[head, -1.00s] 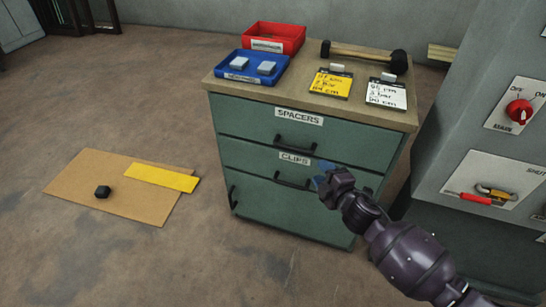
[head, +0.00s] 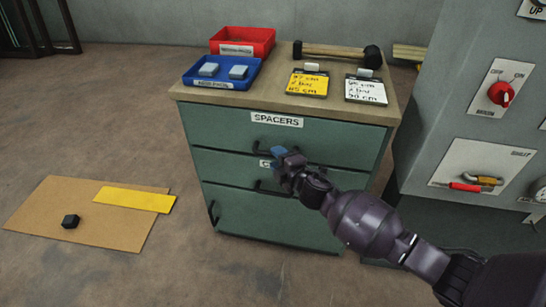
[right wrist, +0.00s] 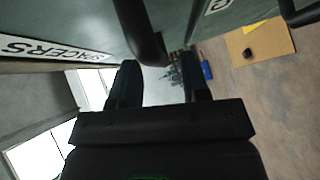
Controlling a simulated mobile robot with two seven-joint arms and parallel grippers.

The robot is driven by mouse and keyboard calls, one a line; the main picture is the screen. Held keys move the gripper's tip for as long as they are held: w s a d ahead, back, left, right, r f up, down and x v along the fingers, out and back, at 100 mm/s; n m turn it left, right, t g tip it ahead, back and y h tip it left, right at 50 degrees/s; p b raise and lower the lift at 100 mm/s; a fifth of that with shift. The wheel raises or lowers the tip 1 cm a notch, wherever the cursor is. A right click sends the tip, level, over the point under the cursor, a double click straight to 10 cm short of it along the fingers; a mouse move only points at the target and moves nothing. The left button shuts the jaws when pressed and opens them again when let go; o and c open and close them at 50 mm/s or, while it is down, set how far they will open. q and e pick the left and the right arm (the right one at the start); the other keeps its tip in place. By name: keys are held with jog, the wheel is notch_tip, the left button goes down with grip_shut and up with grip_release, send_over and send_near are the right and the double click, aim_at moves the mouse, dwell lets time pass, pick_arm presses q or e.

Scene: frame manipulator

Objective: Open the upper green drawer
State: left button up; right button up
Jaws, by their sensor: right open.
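The green cabinet's upper drawer (head: 222,128), labelled SPACERS, is shut. Its dark bar handle (head: 260,148) is partly hidden behind my right gripper (head: 280,154). In the right wrist view, the open right gripper (right wrist: 160,82) has a finger on either side of empty space. The upper handle (right wrist: 144,32) shows just ahead of the fingertips, its lower end in line with the gap. I cannot tell whether it touches a finger. The SPACERS label (right wrist: 55,50) lies left of it. My left gripper is not in view.
The CLIPS drawer (head: 222,168) below is shut, its label partly covered by my gripper. On the cabinet top are a blue bin (head: 222,84), a red bin (head: 262,40), a hammer (head: 335,51) and two note cards. A grey panel (head: 440,120) stands close on the right.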

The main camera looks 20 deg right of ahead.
jog(key=shift+x, duration=1)
grip_shut()
